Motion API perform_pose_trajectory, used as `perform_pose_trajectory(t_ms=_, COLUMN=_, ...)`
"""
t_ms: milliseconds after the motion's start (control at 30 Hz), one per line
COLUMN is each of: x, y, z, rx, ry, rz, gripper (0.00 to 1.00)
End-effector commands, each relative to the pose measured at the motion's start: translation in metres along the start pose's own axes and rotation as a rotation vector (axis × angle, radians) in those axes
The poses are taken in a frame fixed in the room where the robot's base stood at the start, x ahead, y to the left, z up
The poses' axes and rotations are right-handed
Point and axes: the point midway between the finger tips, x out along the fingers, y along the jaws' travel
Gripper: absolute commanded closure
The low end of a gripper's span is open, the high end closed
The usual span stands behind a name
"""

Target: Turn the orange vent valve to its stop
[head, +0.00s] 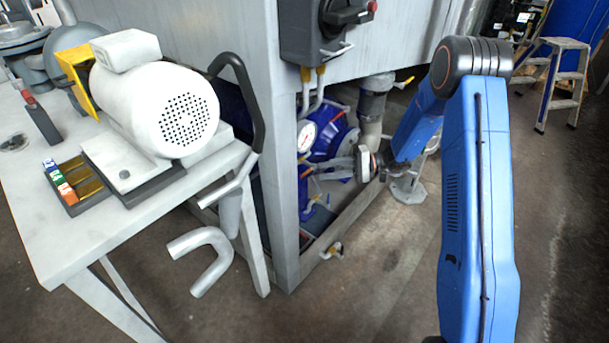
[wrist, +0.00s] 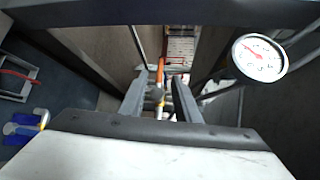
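The orange valve handle (wrist: 161,64) shows in the wrist view as a small orange bar between and just beyond my fingertips. A pale fitting with a yellowish part sits below it in the picture, also between the fingers. My gripper (wrist: 160,84) is open, its two fingers apart on either side of these parts. I cannot tell whether either finger touches the handle. In the head view my gripper (head: 318,175) reaches left into the machine's open bay, below the gauge. A small orange spot shows near its fingertips there, too small to make out the handle's angle.
A round white gauge (wrist: 259,58) stands close to the right of my gripper in the wrist view. The cabinet's corner post (head: 283,190), a blue pump body (head: 338,140) and a grey vertical pipe (head: 371,110) border the bay. A workbench (head: 60,235) with a motor stands left.

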Motion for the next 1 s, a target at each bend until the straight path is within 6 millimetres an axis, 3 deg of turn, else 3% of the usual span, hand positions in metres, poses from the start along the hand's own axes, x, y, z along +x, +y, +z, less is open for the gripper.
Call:
perform_pose_trajectory(t_ms=200, x=0.04, y=0.0, z=0.0, rx=0.0, ry=-0.003, rz=0.001, gripper=0.7)
perform_pose_trajectory(t_ms=433, x=0.071, y=0.0, z=0.0, rx=-0.001, ry=-0.002, rz=0.001, gripper=0.7)
perform_pose_trajectory(t_ms=633, x=0.083, y=0.0, z=0.0, rx=-0.001, ry=-0.001, rz=0.001, gripper=0.7)
perform_pose_trajectory(t_ms=933, x=0.084, y=0.0, z=0.0, rx=0.0, ry=0.0, rz=0.001, gripper=0.7)
perform_pose_trajectory(t_ms=1000, x=0.084, y=0.0, z=0.0, rx=0.0, ry=0.0, rz=0.001, gripper=0.87)
